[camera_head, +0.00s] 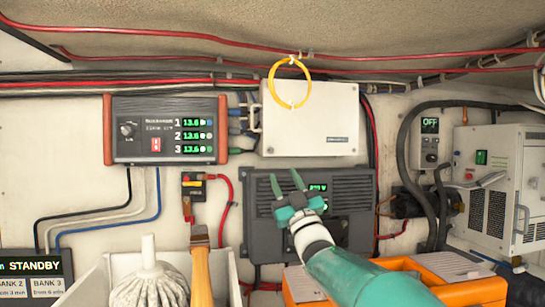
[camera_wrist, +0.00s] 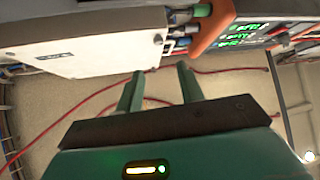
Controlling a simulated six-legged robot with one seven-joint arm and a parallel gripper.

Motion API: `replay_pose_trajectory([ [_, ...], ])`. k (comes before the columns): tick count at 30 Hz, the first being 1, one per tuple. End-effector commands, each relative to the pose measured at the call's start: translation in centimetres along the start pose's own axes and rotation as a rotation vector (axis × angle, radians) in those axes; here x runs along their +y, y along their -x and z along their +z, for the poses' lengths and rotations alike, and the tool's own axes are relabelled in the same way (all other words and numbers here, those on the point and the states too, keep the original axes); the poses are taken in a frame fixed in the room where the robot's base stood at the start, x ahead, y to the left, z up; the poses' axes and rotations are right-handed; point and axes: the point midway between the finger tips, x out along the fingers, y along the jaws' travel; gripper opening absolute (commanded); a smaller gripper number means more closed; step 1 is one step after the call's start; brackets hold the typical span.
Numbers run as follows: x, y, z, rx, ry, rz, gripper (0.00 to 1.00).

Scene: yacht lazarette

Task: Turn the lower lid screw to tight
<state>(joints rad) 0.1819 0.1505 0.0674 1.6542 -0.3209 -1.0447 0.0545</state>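A white box with a flat lid (camera_head: 310,118) is mounted on the wall, and it also shows at the upper left of the wrist view (camera_wrist: 95,45). A small round screw head (camera_wrist: 157,39) shows near the lid's edge in the wrist view. I cannot tell for sure which lid screw is the lower one; in the head view the screws are too small to make out. My gripper (camera_head: 286,182) is below the box, in front of a dark grey unit. Its green fingers (camera_wrist: 158,76) are apart with nothing between them, and they do not touch the lid.
A dark panel with green readouts (camera_head: 165,130) is left of the box. The dark grey finned unit (camera_head: 350,188) is below it. A yellow ring (camera_head: 304,68) hangs over the box's top edge. Red cables run nearby. A mop head (camera_head: 148,285) and orange crate (camera_head: 450,268) stand in front.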

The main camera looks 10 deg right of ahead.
Motion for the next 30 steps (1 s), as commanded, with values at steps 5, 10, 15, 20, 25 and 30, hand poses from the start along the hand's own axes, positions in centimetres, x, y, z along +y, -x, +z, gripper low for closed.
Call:
replay_pose_trajectory([
  [5, -0.1, -3.4, 0.2, 0.000, -0.001, 0.000, 0.38],
  [10, -0.1, -6.2, 0.3, -0.001, -0.002, 0.000, 0.38],
  [15, -0.2, -8.3, 0.4, -0.001, -0.002, 0.000, 0.38],
  [20, -0.2, -9.1, 0.5, -0.003, -0.002, 0.000, 0.38],
  [25, -0.2, -9.1, 0.4, -0.003, -0.001, 0.000, 0.38],
  [30, -0.2, -9.1, 0.5, -0.003, -0.001, 0.000, 0.20],
])
